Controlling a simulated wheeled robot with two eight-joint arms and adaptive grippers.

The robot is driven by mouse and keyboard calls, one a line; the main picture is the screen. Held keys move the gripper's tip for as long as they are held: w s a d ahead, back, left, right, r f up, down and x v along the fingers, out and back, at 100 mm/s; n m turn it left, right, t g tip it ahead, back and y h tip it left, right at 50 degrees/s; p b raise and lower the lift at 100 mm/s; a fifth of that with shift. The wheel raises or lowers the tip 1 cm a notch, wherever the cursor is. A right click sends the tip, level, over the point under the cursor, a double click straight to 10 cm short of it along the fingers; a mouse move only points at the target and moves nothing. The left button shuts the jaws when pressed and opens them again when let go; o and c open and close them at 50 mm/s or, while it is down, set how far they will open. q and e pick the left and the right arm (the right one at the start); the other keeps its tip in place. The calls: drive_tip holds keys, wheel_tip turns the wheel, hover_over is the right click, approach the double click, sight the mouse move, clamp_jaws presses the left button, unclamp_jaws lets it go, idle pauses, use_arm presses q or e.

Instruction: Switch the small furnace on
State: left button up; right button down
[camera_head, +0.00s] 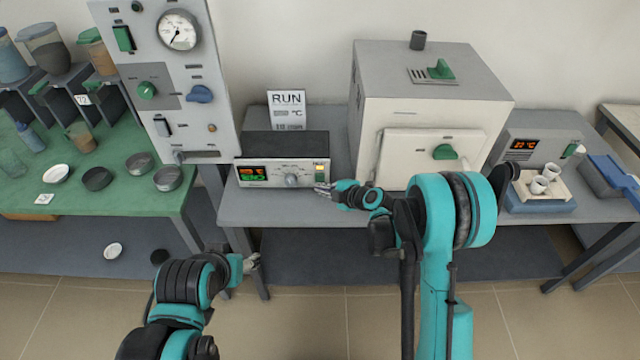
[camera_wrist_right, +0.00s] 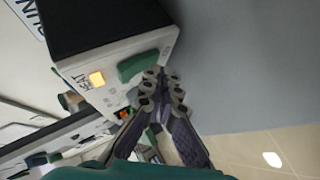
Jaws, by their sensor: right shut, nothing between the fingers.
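A white furnace (camera_head: 430,85) with a green door handle stands on the grey table; its door is closed. Left of it is a dark-topped control box (camera_head: 283,180) with a lit display (camera_head: 267,174), a knob (camera_head: 291,181) and a green rocker switch (camera_head: 321,169). In the right wrist view the rocker switch (camera_wrist_right: 138,65) sits beside a lit yellow lamp (camera_wrist_right: 97,78). My right gripper (camera_head: 324,189) is shut and empty, its fingertips (camera_wrist_right: 162,86) close to the switch; contact cannot be told. My left gripper (camera_head: 252,263) hangs in front of the table, its fingers too small to read.
A tall panel with a gauge (camera_head: 178,30) stands left of the control box. A RUN sign (camera_head: 288,108) is behind the box. A green table (camera_head: 120,205) with dishes is at left.

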drive_tip(key=shift+s+r, duration=0.1)
drive_tip(key=shift+s, duration=0.6)
drive_tip(key=shift+s+r+b, duration=0.15)
drive_tip(key=shift+s+b, duration=0.15)
drive_tip(key=shift+s, duration=0.95)
drive_tip(key=shift+s+r+b, duration=0.15)
drive_tip(key=shift+s+b, duration=0.15)
drive_tip(key=shift+s, duration=0.95)
drive_tip(key=shift+r, duration=0.1)
drive_tip(key=s+d+r+m+g+h, duration=0.1)
drive_tip(key=s+d+r+m+h, duration=0.2)
drive_tip(key=s+d+r+m, duration=0.5)
drive_tip(key=s+d+r+m+h, duration=0.2)
drive_tip(key=s+d+m, duration=0.2)
drive_tip(key=s+m, duration=0.3)
drive_tip(key=s+d+r+m+g+h, duration=0.1)
drive_tip(key=s+d+m, duration=0.4)
drive_tip(key=s, duration=0.6)
drive_tip(key=shift+r+m+h, duration=0.55)
drive_tip(key=shift+m+h, duration=0.35)
drive_tip(key=shift+h, duration=0.1)
